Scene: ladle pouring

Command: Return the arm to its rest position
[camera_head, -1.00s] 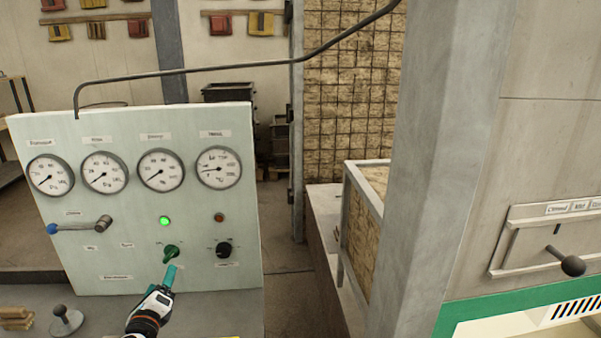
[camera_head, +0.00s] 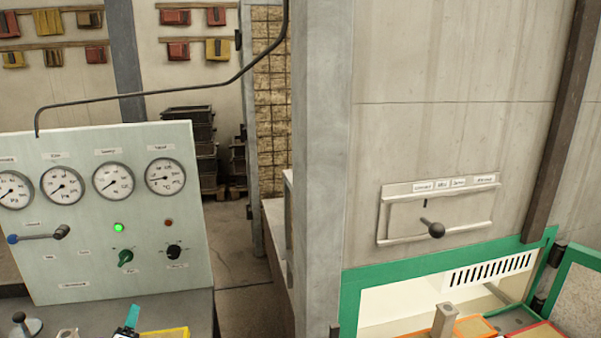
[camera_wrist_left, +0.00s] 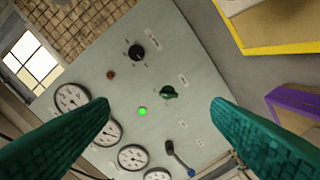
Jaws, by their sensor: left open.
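The green lamp (camera_head: 118,228) is lit. My right gripper is not in view.
The panel carries several gauges (camera_head: 112,179), a black knob (camera_head: 174,251) and a blue-tipped lever (camera_head: 38,237). A grey pillar (camera_head: 318,190) stands right of it. Further right is a wall lever (camera_head: 433,229) above a green frame (camera_head: 350,300). A yellow-edged tray (camera_head: 168,333) is beside the gripper.

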